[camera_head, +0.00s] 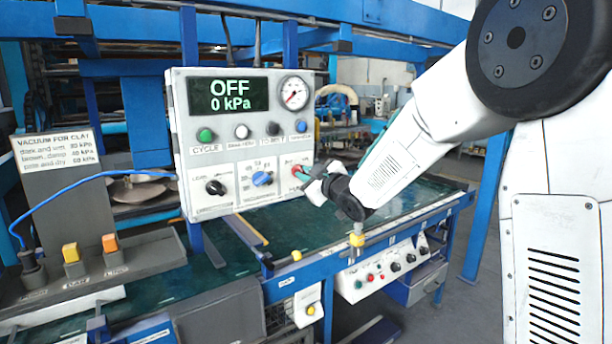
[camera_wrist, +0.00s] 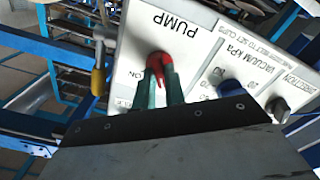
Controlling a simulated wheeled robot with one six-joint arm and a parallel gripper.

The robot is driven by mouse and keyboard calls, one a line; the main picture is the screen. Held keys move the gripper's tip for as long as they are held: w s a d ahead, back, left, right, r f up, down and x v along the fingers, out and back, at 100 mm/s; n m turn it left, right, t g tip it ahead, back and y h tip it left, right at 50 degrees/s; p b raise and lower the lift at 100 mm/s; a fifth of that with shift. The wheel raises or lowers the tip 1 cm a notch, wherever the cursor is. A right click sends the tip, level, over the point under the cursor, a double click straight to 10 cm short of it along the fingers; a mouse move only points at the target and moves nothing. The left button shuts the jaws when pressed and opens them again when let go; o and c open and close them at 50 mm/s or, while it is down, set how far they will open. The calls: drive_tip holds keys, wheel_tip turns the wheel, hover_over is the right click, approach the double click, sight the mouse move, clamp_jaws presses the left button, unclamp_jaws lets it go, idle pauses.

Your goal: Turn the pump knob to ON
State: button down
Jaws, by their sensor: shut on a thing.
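The pump knob is red and sits at the lower right of the white control panel (camera_head: 222,155). In the wrist view the red pump knob (camera_wrist: 160,64) lies under the PUMP label, with the letters ON visible beside it. My gripper (camera_head: 301,174) reaches the panel from the right. In the wrist view its green fingers (camera_wrist: 158,82) are shut on the knob, one on each side. The panel's display (camera_head: 230,95) reads OFF and 0 kPa. The fingers hide part of the knob and its markings, so its exact pointing is hard to tell.
A blue vacuum knob (camera_head: 262,178) and a black knob (camera_head: 215,187) sit left of the pump knob. A row of buttons and a gauge (camera_head: 293,93) are above. A yellow-topped fitting (camera_head: 356,238) stands below my gripper at the table edge.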

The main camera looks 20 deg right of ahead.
drive_tip(key=shift+d+f+m, duration=0.1)
drive_tip(key=shift+m, duration=7.7)
drive_tip(key=c, duration=1.5)
unclamp_jaws()
drive_tip(key=shift+o, duration=0.2)
